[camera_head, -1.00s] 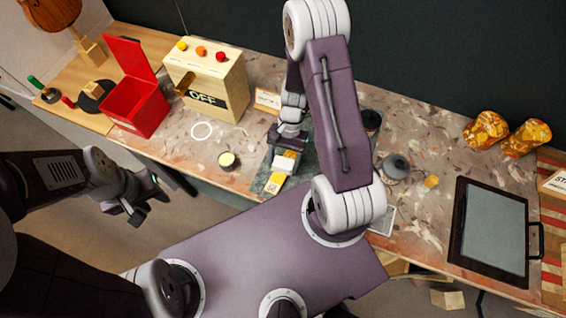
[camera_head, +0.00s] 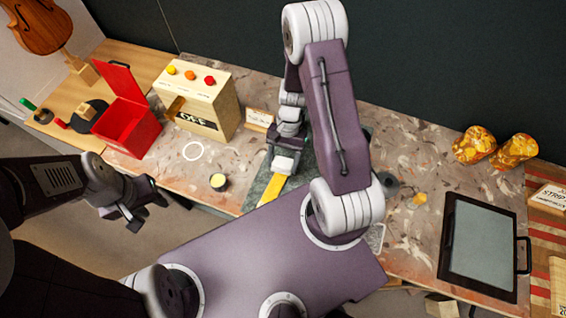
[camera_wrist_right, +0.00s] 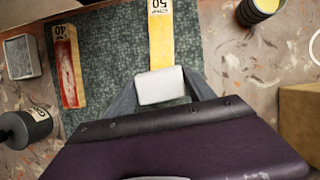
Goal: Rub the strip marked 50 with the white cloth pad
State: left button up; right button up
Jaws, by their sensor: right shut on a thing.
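The strip marked 50 (camera_wrist_right: 161,45) is a yellow bar with a white label, lying on a dark green mat (camera_wrist_right: 110,45). It also shows in the head view (camera_head: 269,188). My right gripper (camera_wrist_right: 163,92) is shut on the white cloth pad (camera_wrist_right: 160,84). The pad is over the end of the strip away from the label, and the head view shows it there too (camera_head: 284,163). I cannot tell whether pad and strip touch. My left gripper (camera_head: 132,207) is open and empty, off the table's front edge.
A strip marked 40 (camera_wrist_right: 68,72) with a red face lies beside it on the mat. A dark round weight (camera_wrist_right: 27,127), a grey block (camera_wrist_right: 21,57) and an open jar (camera_wrist_right: 259,9) stand around the mat. The box marked OFF (camera_head: 202,99) and red bin (camera_head: 128,125) are left.

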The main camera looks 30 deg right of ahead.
jog(key=shift+s+r+p, duration=0.1)
jog(key=shift+r+p, duration=0.25)
jog(key=shift+r, duration=0.4)
notch_tip(320, 180, up, 3)
jog(key=p, duration=0.2)
jog(key=shift+d+f+p, duration=0.1)
jog(key=shift+f+p, duration=0.05)
jog(key=shift+p, duration=0.25)
jog(key=shift+r, duration=0.35)
jog(key=shift+f, duration=0.1)
